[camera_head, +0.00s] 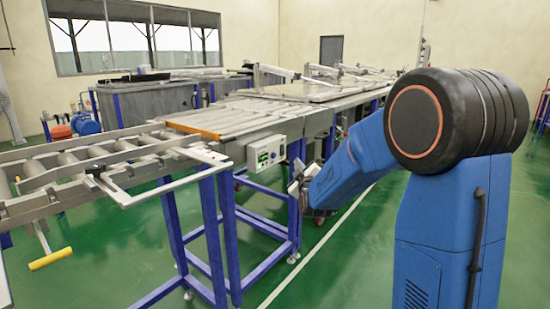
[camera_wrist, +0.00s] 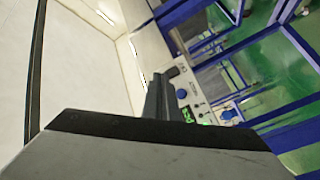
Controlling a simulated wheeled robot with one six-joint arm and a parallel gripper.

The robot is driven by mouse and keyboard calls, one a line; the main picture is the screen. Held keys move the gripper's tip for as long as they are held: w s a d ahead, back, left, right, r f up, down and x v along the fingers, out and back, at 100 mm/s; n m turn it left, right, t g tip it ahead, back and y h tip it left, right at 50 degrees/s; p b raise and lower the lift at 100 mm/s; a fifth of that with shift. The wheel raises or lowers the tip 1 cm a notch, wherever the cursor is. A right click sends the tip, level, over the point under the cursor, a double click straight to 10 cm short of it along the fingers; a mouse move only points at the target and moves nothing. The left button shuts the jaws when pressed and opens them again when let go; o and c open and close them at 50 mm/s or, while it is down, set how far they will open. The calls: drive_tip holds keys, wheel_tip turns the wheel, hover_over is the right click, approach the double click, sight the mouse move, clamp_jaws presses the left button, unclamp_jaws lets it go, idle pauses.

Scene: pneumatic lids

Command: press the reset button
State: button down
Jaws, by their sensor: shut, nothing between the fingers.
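A light grey control box (camera_head: 266,152) is mounted on the side of the conveyor line. It has a green display, small controls and a blue round button at its right end. I cannot read which control is the reset button. My gripper (camera_head: 299,188) is shut and empty, to the right of the box and a little lower, apart from it in the picture. In the wrist view, the shut fingers (camera_wrist: 158,98) overlap the left edge of the control box (camera_wrist: 194,88).
A roller conveyor (camera_head: 70,170) with a yellow-handled lever (camera_head: 50,259) runs at the left. Blue frame legs (camera_head: 230,235) stand below the box. The green floor (camera_head: 345,250) at the right of the frame is clear. Lidded tanks (camera_head: 310,90) stand behind.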

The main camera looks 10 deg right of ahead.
drive_tip(key=w+a, duration=0.4)
drive_tip(key=w, duration=0.2)
drive_tip(key=shift+a, duration=0.4)
idle(1.9)
drive_tip(key=shift+w+a, duration=0.25)
drive_tip(key=shift+w, duration=0.05)
drive_tip(key=shift+w+a, duration=0.3)
drive_tip(key=shift+w, duration=0.1)
idle(1.0)
drive_tip(key=shift+s, duration=0.1)
idle(0.3)
drive_tip(key=shift+s+d, duration=0.55)
drive_tip(key=shift+s, duration=0.1)
drive_tip(key=shift+s+d, duration=0.8)
drive_tip(key=shift+s, duration=0.2)
drive_tip(key=shift+s+d, duration=0.75)
drive_tip(key=shift+s, duration=0.2)
